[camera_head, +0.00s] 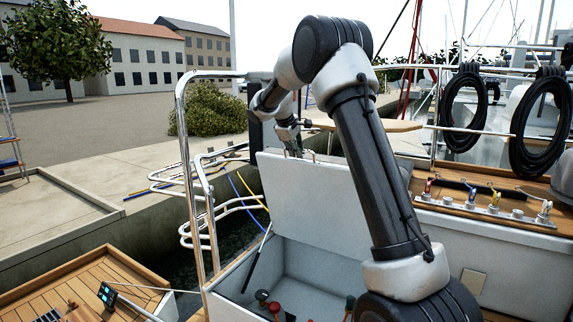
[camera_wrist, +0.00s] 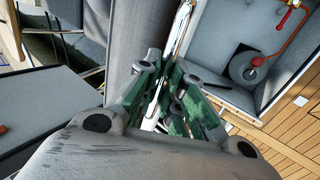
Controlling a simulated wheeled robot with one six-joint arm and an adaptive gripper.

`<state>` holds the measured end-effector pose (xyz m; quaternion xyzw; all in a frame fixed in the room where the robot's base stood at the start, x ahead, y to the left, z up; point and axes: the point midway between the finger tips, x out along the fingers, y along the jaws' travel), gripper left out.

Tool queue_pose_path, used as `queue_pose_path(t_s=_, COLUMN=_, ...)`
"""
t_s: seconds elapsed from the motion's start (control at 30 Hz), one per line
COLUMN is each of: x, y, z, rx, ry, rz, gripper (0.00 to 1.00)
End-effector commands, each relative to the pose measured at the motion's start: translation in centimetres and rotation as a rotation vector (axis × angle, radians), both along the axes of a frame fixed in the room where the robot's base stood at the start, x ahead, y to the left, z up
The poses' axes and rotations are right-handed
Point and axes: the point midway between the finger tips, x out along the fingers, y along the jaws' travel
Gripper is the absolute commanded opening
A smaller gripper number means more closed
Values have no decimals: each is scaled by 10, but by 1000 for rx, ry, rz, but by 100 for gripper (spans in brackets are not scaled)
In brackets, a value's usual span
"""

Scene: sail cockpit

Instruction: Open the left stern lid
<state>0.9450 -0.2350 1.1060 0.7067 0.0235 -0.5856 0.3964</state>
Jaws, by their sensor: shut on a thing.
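The left stern lid (camera_head: 310,196) is a white panel that stands raised, tilted back above its open locker. A dark strut (camera_head: 257,259) runs between the lid and the locker on the left side. My gripper (camera_head: 291,138) is at the lid's upper edge, partly hidden by the lid and my arm. The exact grip contact is hard to see.
The open locker (camera_head: 285,262) holds several small items; the wrist view shows a red hose (camera_wrist: 280,50) in it. A steel rail (camera_head: 187,150) stands at the left.

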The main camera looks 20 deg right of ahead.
Motion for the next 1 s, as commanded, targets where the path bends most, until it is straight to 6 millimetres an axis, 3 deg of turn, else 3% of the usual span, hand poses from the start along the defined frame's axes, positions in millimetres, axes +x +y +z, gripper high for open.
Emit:
queue_pose_path(t_s=0.23, x=13, y=-16, z=6, rx=-1, ry=0, rz=5, gripper=0)
queue_pose_path(t_s=0.63, x=15, y=-17, z=6, rx=-1, ry=0, rz=6, gripper=0)
queue_pose_path(t_s=0.67, x=15, y=-17, z=6, rx=-1, ry=0, rz=6, gripper=15)
queue_pose_path(t_s=0.77, x=14, y=-17, z=6, rx=-1, ry=0, rz=5, gripper=32)
queue_pose_path(t_s=1.0, x=14, y=-17, z=6, rx=0, ry=1, rz=3, gripper=32)
